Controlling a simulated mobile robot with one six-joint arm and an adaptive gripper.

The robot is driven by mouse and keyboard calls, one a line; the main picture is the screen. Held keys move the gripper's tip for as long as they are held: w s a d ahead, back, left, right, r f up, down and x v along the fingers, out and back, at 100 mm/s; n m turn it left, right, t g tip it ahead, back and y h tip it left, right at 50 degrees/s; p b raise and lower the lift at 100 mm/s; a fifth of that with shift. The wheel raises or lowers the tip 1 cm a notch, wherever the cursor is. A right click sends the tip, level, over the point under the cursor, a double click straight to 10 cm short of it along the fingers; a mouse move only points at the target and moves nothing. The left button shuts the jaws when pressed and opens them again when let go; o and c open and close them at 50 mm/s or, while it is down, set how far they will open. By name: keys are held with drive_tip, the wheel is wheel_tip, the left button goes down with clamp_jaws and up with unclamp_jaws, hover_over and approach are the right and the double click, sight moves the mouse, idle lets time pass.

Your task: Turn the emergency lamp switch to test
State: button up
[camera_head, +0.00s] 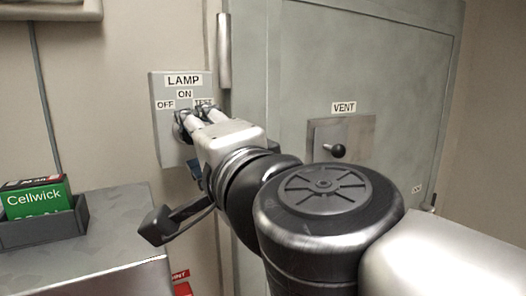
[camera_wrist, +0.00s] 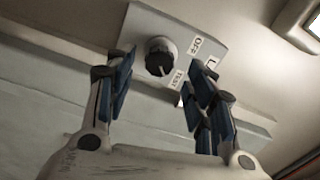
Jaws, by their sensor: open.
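The lamp switch panel (camera_head: 173,151) is a grey box on the wall, labelled LAMP, with OFF, ON and TEST marks. My gripper (camera_head: 197,117) is in front of it, with its fingers at the panel below the labels, hiding the knob in the head view. In the wrist view, the round black knob (camera_wrist: 159,56) sits on the panel (camera_wrist: 205,22), with the OFF label (camera_wrist: 195,46) and TEST label (camera_wrist: 177,78) beside it. My open gripper (camera_wrist: 158,78) has one blue-padded finger on each side of the knob, with gaps visible. I cannot tell where the knob points.
A grey cabinet door (camera_head: 300,75) with a vertical handle (camera_head: 224,50) stands right of the panel. A VENT plate with a black-knobbed lever (camera_head: 337,150) is on it. A metal bench (camera_head: 115,215) at left holds a dark tray (camera_head: 45,232) with a green Cellwick box (camera_head: 36,200).

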drive_tip(key=v, duration=0.6)
drive_tip(key=shift+s, duration=0.15)
drive_tip(key=shift+d, duration=0.1)
idle(0.3)
drive_tip(key=s+d+f+n+g+h+b, duration=0.15)
drive_tip(key=f+n, duration=0.35)
drive_tip(key=f, duration=0.5)
drive_tip(key=d+f+n+g+b, duration=0.25)
drive_tip(key=f+n, duration=0.25)
drive_tip(key=f, duration=0.6)
drive_tip(key=s+d+f+g+h+b, duration=0.1)
drive_tip(key=s+d+f+g+h, duration=0.2)
drive_tip(key=d+f, duration=0.5)
drive_tip(key=s+d+f+g+h+b, duration=0.1)
drive_tip(key=s+d+f+g+h, duration=0.2)
drive_tip(key=d+f, duration=0.6)
wheel_tip(320, 180, down, 2)
drive_tip(key=s+h, duration=0.2)
drive_tip(key=shift+s+g, duration=0.3)
drive_tip(key=shift+s, duration=0.1)
